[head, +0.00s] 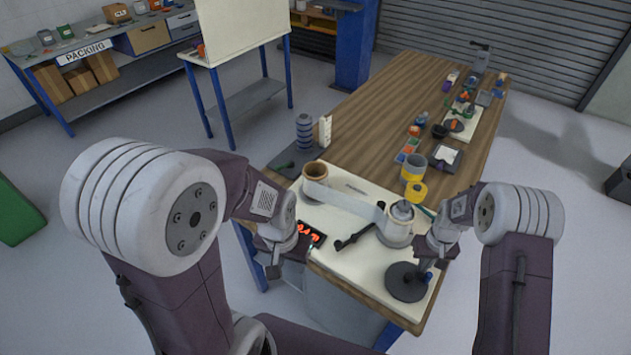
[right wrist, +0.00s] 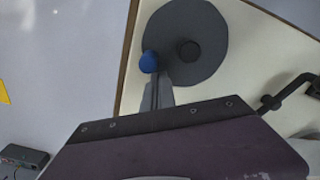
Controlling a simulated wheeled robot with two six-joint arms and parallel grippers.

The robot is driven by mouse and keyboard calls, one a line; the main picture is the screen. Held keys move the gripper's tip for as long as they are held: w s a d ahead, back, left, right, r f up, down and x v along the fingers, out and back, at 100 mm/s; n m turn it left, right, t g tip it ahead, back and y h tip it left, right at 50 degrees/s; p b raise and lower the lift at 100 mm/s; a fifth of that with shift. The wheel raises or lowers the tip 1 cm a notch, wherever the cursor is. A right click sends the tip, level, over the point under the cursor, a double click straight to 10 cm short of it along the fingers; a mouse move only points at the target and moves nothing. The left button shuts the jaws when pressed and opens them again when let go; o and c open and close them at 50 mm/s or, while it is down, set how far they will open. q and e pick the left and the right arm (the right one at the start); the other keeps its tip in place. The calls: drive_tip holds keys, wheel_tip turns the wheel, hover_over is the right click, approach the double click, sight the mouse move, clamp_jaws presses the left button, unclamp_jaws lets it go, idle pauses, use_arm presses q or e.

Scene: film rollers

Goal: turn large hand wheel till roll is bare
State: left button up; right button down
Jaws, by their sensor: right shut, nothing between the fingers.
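The large hand wheel, a dark grey disc (head: 405,283), lies flat at the near right of the cream board. It also fills the top of the right wrist view (right wrist: 195,35), with its blue knob (right wrist: 148,62) near the rim. My right gripper (head: 427,266) is shut and empty, its fingertips (right wrist: 156,85) right by the knob; I cannot tell whether they touch it. A pale film strip (head: 342,200) runs from a brown roll (head: 316,171) to a whitish roll (head: 397,230) with a grey top. My left gripper (head: 274,266) hangs near the table's left edge; its jaw opening is unclear.
A black crank (head: 360,234) lies between the rolls and the wheel. A display with red digits (head: 311,235) sits near my left gripper. Yellow and grey cylinders (head: 414,168) stand behind the whitish roll. Small items crowd the far right of the wooden table (head: 370,110).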

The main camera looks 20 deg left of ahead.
drive_tip(key=shift+w+a, duration=0.3)
drive_tip(key=shift+w, duration=0.25)
drive_tip(key=shift+w+a, duration=0.15)
drive_tip(key=shift+w, duration=0.3)
drive_tip(key=shift+w+a, duration=0.3)
drive_tip(key=shift+w, duration=0.25)
drive_tip(key=c, duration=2.1)
unclamp_jaws()
drive_tip(key=shift+c, duration=0.2)
